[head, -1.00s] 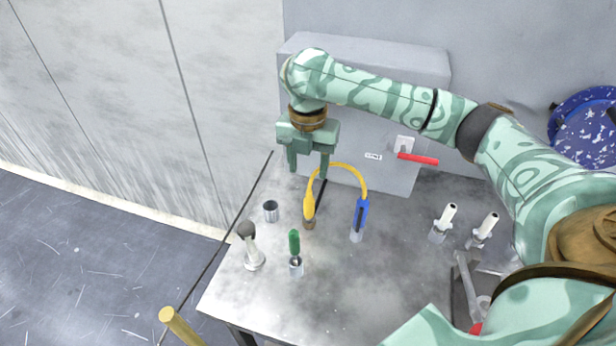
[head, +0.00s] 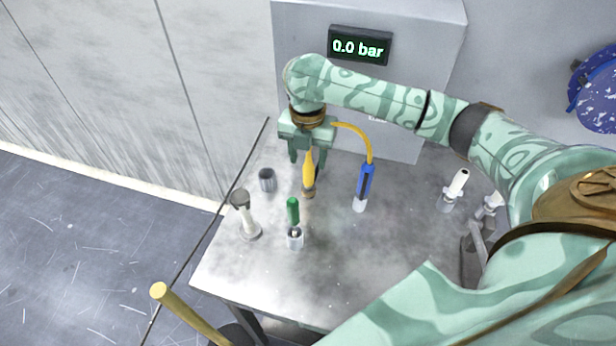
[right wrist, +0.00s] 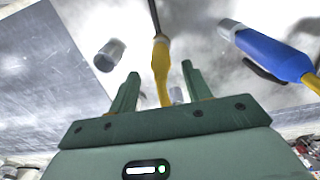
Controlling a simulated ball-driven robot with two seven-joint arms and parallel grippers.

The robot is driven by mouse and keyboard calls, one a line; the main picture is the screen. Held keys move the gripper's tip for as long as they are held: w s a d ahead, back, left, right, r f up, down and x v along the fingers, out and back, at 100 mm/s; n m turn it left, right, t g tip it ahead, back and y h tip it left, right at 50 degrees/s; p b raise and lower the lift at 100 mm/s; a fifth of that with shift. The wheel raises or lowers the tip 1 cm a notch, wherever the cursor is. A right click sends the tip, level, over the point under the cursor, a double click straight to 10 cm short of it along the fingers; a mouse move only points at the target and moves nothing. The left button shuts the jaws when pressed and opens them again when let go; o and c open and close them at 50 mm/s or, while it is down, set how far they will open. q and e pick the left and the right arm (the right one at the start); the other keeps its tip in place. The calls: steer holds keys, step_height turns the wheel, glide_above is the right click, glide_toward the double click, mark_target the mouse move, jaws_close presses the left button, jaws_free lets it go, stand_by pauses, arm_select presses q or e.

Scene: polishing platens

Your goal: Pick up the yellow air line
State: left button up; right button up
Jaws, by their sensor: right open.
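The yellow air line (head: 308,172) stands at the back of the metal table, its thick yellow end upright on a small brown fitting. From there its hose arcs right to a blue connector (head: 365,183) in a clear holder. My right gripper (head: 307,158) is open, pointing down over the thick yellow end. In the right wrist view the yellow end (right wrist: 161,65) lies between the two open fingers (right wrist: 160,75), with a gap on each side. Part of the hose is hidden behind the gripper. My left gripper is not in view.
A grey cup (head: 267,180), a green-handled tool (head: 293,212) in a metal holder and a dark-topped white piece (head: 246,216) stand near. A display (head: 360,45) on the grey box reads 0.0 bar. The front table is clear.

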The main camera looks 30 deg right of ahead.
mark_target(309, 165)
step_height(309, 165, down, 4)
steer(key=shift+d+f+b, duration=0.15)
steer(key=shift+f+b, duration=0.1)
steer(key=shift+b, duration=0.7)
steer(key=shift+w+r, duration=0.1)
steer(key=shift+r, duration=0.05)
jaws_close()
